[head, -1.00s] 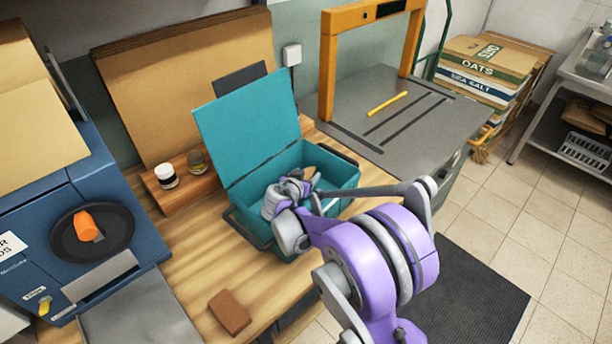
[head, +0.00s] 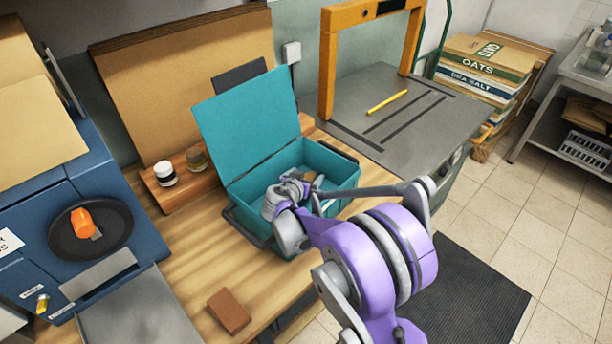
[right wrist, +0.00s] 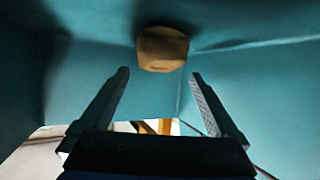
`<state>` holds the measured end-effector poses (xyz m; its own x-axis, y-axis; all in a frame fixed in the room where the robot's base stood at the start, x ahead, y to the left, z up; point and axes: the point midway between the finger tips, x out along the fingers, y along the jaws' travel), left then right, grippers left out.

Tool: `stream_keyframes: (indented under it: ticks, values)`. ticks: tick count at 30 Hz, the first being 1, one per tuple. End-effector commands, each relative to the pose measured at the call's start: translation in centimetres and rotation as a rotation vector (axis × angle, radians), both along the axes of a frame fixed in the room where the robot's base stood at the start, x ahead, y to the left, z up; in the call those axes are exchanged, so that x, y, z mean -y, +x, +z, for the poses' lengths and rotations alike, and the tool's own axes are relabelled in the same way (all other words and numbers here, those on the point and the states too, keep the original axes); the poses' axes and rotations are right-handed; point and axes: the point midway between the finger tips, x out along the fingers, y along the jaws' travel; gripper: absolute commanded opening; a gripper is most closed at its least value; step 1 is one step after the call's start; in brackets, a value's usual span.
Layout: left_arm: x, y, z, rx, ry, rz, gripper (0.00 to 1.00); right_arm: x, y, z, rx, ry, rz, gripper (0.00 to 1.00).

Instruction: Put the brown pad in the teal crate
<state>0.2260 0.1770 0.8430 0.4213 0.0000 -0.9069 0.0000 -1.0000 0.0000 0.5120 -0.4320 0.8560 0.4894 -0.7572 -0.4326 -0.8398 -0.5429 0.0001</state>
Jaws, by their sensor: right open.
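The teal crate (head: 342,173) stands open on the wooden bench, its lid (head: 247,118) raised at the back left. My right gripper (right wrist: 160,88) is down inside it, fingers apart with nothing between them. A rounded tan-brown piece (right wrist: 162,48) is in the crate just beyond the fingertips, apart from them; in the head view my gripper mostly hides it. A flat reddish-brown block (head: 229,311) lies on the bench at the front left. I cannot tell for certain which of the two is the brown pad. My left gripper is not in view.
Two small jars (head: 165,174) stand on a wooden riser (head: 187,190) left of the crate. A blue machine (head: 130,200) stands at the left. An orange frame (head: 329,75) and a yellow stick (head: 387,102) are on the grey surface at the right. Bench between crate and block is clear.

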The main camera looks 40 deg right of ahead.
Motion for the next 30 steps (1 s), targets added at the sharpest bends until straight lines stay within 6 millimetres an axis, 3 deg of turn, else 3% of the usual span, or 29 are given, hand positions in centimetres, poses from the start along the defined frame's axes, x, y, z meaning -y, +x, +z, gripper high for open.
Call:
stream_keyframes:
  ticks: [7, 15, 21, 30]
  values:
    - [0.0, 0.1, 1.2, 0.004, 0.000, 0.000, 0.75, 0.0, 0.0, 1.6, 0.001, 0.000, 0.000, 0.97]
    - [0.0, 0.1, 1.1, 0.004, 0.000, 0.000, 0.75, -3.9, -2.4, 3.4, 0.000, 0.001, 0.003, 0.97]
    - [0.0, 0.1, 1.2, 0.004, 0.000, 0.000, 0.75, -5.5, -3.5, 4.3, 0.000, 0.000, 0.002, 0.97]
    - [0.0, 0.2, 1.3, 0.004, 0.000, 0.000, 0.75, -5.7, -3.7, 4.5, 0.000, 0.000, 0.000, 0.97]
